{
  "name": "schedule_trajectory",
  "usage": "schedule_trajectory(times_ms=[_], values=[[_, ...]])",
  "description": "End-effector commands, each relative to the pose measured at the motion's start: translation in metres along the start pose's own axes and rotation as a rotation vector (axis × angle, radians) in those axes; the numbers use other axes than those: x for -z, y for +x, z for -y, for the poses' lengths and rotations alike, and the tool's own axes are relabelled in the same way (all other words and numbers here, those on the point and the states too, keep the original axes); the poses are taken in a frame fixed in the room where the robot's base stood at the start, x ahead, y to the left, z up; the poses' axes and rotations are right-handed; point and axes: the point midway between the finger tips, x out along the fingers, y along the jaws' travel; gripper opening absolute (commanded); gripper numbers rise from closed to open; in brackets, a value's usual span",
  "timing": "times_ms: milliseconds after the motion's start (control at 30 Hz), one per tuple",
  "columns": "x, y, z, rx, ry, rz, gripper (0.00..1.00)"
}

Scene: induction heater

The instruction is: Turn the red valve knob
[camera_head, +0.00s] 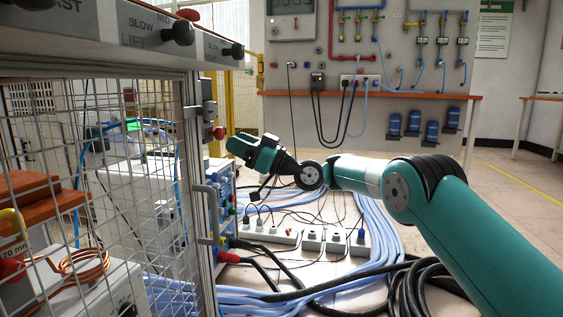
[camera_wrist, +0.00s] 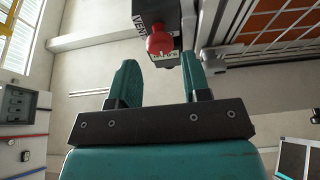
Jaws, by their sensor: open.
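A red round knob (camera_wrist: 160,41) sits on the end of a dark box with white lettering, ahead of my fingers in the wrist view. In the head view, what looks like the same red knob (camera_head: 218,132) is on the right side of the cage post. My gripper (camera_wrist: 159,72) is open and empty, with one green finger on either side of the line to the knob. The knob appears beyond the fingertips with a gap, though the exact distance is hard to judge. In the head view my gripper (camera_head: 241,145) is to the right of the post.
The wire-mesh cage (camera_head: 120,190) fills the left, with a control panel (camera_head: 165,30) above it. Power strips (camera_head: 310,238) and blue cables (camera_head: 370,225) lie below my arm. A back wall board (camera_head: 350,50) carries valves and hoses. Open floor (camera_head: 515,195) is at right.

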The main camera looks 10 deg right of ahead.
Motion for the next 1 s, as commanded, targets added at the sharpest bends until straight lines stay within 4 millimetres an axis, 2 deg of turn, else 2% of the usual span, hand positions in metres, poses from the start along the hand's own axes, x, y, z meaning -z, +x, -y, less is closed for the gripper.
schedule_trajectory(times_ms=[167, 200, 267, 800, 1000], values=[[0.003, -0.048, -0.002, -0.009, 0.005, 0.000, 0.44], [-0.005, -0.061, -0.002, -0.008, 0.002, 0.000, 0.44], [-0.005, -0.077, -0.002, -0.007, 0.001, -0.001, 0.44], [-0.006, -0.119, -0.001, -0.003, -0.003, -0.002, 0.44], [-0.003, -0.128, -0.001, -0.002, -0.001, -0.001, 0.44]])
